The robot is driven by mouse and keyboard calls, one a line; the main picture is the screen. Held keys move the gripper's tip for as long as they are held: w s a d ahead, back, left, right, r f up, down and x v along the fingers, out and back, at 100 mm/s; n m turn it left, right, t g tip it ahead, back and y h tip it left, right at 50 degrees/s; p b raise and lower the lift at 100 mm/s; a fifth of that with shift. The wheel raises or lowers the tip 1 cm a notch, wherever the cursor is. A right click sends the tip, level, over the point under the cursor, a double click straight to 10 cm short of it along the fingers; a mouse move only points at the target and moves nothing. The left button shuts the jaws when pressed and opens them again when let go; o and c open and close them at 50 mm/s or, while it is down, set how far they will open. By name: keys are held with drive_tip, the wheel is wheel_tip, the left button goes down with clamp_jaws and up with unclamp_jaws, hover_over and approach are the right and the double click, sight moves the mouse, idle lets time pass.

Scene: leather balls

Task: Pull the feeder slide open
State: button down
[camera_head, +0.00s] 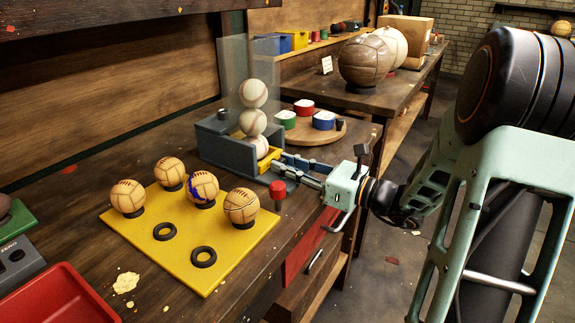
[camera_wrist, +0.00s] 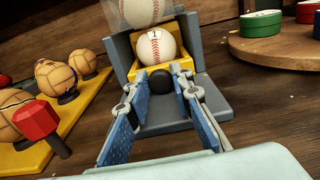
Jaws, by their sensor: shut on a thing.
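The feeder is a blue-grey box (camera_head: 222,145) on the workbench, with a clear upright tube (camera_head: 235,62) holding stacked white baseballs (camera_head: 253,93). Its yellow slide (camera_head: 266,163) shows at the box's right side, with a baseball (camera_wrist: 156,47) seated at its back in the wrist view. A dark round knob (camera_wrist: 160,79) is on the slide's front. My gripper (camera_head: 279,162) reaches in from the right, its fingers shut on the knob, one on each side. How far the slide is out is hard to tell.
A yellow board (camera_head: 190,259) with several brown leather balls lies front left of the feeder. A red-topped peg (camera_head: 278,188) stands close below my gripper. A round wooden board (camera_head: 322,137) with coloured tins is behind. A red tray (camera_head: 62,298) is at lower left.

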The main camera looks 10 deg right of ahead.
drive_tip(key=p+v, duration=0.2)
drive_tip(key=v, duration=0.5)
drive_tip(key=shift+s+d+r+p, duration=0.1)
drive_tip(key=shift+s+d+p, duration=0.15)
drive_tip(key=shift+p, duration=0.1)
drive_tip(key=shift+s+d, duration=0.25)
drive_tip(key=shift+s, duration=0.05)
drive_tip(key=c, duration=1.7)
unclamp_jaws()
drive_tip(key=v, duration=1.2)
